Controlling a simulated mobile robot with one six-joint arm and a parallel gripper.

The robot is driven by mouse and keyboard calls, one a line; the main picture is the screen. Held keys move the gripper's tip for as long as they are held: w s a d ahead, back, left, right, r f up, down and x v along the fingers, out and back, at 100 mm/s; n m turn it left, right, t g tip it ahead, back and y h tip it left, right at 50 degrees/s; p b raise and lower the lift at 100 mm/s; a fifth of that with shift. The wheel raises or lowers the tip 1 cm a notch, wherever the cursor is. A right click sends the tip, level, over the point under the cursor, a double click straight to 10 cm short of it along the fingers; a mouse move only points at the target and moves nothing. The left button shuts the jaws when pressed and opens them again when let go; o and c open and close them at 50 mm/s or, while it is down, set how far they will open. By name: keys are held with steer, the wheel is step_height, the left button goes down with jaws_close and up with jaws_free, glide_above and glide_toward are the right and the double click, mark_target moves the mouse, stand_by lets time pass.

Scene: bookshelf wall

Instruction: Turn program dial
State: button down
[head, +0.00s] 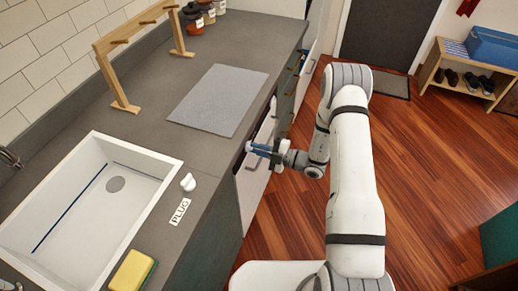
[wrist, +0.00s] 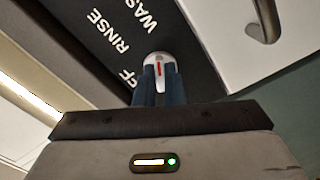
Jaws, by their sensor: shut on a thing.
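The program dial (wrist: 158,60) is a small light-grey knob with a red mark, set on a dark panel (wrist: 198,50). White lettering beside it in the wrist view reads "RINSE", with "WAS" and "FF" partly visible. My gripper (wrist: 160,84) is shut on the dial, with its two dark-blue fingers on either side of the knob. The lower part of the dial is hidden by the fingers. In the head view my gripper (head: 261,150) is at the cabinet front below the counter edge, and the dial cannot be made out there.
A metal handle (wrist: 264,22) on the white front is close to the panel. The counter (head: 205,155) overhangs the front and holds a white sink (head: 172,163), a grey mat (head: 218,98) and a yellow sponge (head: 131,272). The wooden floor (head: 432,150) to the right is clear.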

steer(key=shift+s+f, duration=0.1)
steer(key=shift+f, duration=0.05)
steer(key=c, duration=1.5)
jaws_free()
steer(key=shift+d, duration=0.1)
steer(key=b+v, duration=0.1)
steer(key=v, duration=0.6)
steer(key=shift+d, duration=0.3)
steer(key=shift+r, duration=0.25)
